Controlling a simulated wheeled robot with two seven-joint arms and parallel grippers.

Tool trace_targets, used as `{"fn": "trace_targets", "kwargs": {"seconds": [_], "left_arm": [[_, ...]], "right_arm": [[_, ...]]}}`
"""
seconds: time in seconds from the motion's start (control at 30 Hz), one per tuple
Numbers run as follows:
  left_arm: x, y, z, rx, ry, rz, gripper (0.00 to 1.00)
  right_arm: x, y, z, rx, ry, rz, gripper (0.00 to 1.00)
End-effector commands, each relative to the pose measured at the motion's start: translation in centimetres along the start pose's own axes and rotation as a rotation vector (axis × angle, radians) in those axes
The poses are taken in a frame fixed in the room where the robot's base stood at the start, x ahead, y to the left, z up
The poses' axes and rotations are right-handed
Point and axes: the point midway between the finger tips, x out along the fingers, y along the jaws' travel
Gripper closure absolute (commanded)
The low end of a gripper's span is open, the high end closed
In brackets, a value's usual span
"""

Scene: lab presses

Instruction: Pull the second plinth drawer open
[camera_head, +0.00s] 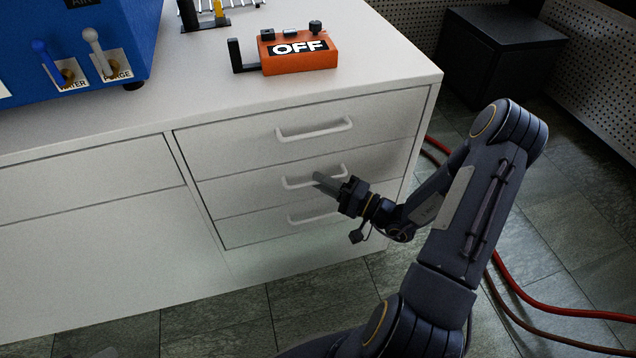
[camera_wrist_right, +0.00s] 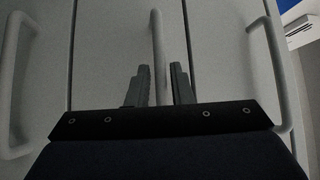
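The second plinth drawer (camera_head: 255,190) is the middle one of a stack of three white drawers, and its front looks flush with the others. Its pale bar handle (camera_head: 298,183) is partly hidden by my right gripper (camera_head: 320,179). In the right wrist view the handle (camera_wrist_right: 157,45) runs between the two dark fingers of my right gripper (camera_wrist_right: 160,84). The fingers stand apart, with a gap on each side of the bar. I cannot tell how deep the bar sits between them. My left gripper is in neither view.
The top drawer handle (camera_head: 315,130) and bottom drawer handle (camera_head: 312,217) lie close above and below. An orange box marked OFF (camera_head: 300,52) and a blue machine (camera_head: 75,40) stand on the white counter (camera_head: 200,95). Red hoses (camera_head: 550,309) cross the floor at right.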

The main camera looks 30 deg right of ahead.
Motion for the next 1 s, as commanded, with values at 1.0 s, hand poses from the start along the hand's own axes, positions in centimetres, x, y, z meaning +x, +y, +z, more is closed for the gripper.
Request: {"fn": "trace_targets", "kwargs": {"seconds": [1.0], "left_arm": [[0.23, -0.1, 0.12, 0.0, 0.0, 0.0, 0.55]], "right_arm": [[0.81, -0.01, -0.03, 0.001, -0.001, 0.002, 1.0]]}}
